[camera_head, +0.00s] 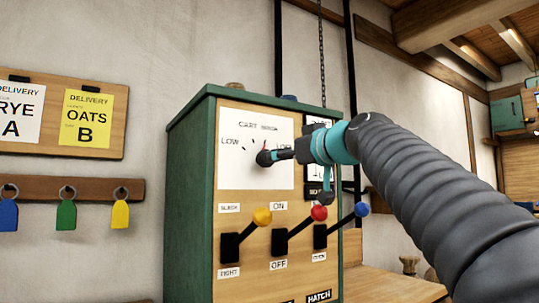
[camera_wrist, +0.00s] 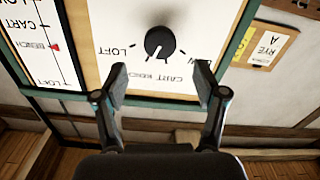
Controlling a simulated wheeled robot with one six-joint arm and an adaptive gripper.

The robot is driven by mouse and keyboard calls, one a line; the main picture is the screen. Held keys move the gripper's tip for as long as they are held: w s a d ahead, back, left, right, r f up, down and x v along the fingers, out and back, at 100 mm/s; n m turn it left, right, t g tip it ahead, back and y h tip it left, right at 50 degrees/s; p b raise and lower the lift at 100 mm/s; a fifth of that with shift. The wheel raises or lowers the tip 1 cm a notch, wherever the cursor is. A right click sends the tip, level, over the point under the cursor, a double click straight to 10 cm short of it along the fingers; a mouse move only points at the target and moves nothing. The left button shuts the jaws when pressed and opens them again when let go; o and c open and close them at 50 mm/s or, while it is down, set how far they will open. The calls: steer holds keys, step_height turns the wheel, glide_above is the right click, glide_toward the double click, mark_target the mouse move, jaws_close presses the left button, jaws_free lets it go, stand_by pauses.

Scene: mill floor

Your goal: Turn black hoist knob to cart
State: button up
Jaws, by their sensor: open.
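The black hoist knob (camera_head: 264,158) sits on a white dial plate (camera_head: 240,172) on the green cabinet (camera_head: 190,190). In the wrist view the knob (camera_wrist: 159,43) shows upside down, among the labels LOFT, CART, BENCH and a partly hidden LOW. A pale pointer line on it points down and slightly left there, toward the CART/BENCH lettering; which of the two I cannot tell. My gripper (camera_wrist: 160,88) is open and empty, its fingers apart below the knob in that view. In the head view my gripper (camera_head: 283,154) is close to the knob; contact is unclear.
A gauge (camera_wrist: 42,45) beside the dial has a red marker by BENCH. Below the dial are yellow (camera_head: 262,216), red (camera_head: 319,212) and blue (camera_head: 361,209) levers. A delivery board (camera_head: 40,148) and hook rail (camera_head: 80,183) with tags are on the left wall.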

mark_target(263, 159)
steer(key=p+x, duration=0.2)
steer(key=x, duration=0.5)
steer(key=shift+w+a, duration=0.15)
steer(key=shift+w, duration=0.05)
steer(key=c, duration=1.1)
